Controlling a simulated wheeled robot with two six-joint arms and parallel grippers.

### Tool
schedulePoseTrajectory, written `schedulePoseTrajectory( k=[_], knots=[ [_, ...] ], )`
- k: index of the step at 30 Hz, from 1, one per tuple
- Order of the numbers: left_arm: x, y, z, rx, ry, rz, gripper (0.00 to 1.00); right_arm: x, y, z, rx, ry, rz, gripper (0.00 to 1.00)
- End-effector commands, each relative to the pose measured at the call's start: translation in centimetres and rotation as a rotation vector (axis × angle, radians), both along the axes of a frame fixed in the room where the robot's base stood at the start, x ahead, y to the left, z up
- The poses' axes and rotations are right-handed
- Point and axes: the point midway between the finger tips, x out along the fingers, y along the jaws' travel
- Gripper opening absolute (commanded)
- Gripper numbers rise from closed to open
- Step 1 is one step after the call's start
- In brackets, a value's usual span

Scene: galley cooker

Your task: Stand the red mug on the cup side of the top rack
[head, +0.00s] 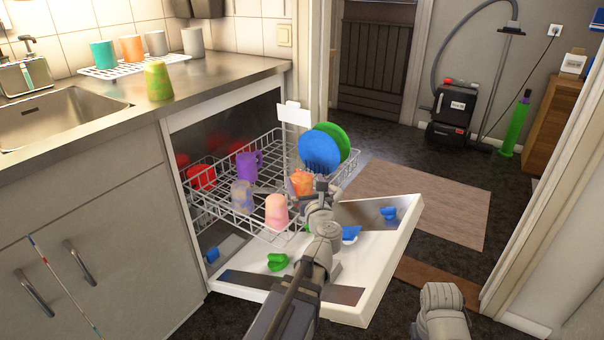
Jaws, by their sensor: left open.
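A red mug (200,177) shows at the left rear of the pulled-out top rack (215,205), partly behind the rack wires; I cannot tell exactly how it sits. A purple mug (247,165), a greyish patterned cup (242,196), a pink cup (276,211) and an orange mug (302,182) are also in the rack. My left gripper (322,187) is open at the rack's right front end, close beside the orange mug; whether they touch is unclear. My right gripper is out of view.
The dishwasher door (375,275) lies open below the rack, with green and blue pieces on it. Blue (319,152) and green plates stand at the rack's right rear.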

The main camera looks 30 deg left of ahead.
Motion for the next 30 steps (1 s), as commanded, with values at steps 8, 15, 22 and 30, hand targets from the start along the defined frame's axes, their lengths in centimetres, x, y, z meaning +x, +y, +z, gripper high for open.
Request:
schedulePoseTrajectory(
  k=[8, 15, 22, 30],
  knots=[
    [-2.0, -1.7, 0.0, 0.0, 0.0, 0.001, 1.0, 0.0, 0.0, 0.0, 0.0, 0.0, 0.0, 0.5],
    [-2.1, -1.8, 0.0, 0.0, 0.0, 0.001, 1.0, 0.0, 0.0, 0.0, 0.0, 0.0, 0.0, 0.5],
    [-2.1, -1.8, 0.0, 0.0, 0.0, 0.001, 1.0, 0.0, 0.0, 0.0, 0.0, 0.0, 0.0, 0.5],
    [-2.1, -1.8, 0.0, 0.0, 0.0, 0.001, 1.0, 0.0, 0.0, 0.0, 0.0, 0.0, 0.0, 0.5]
  ],
)
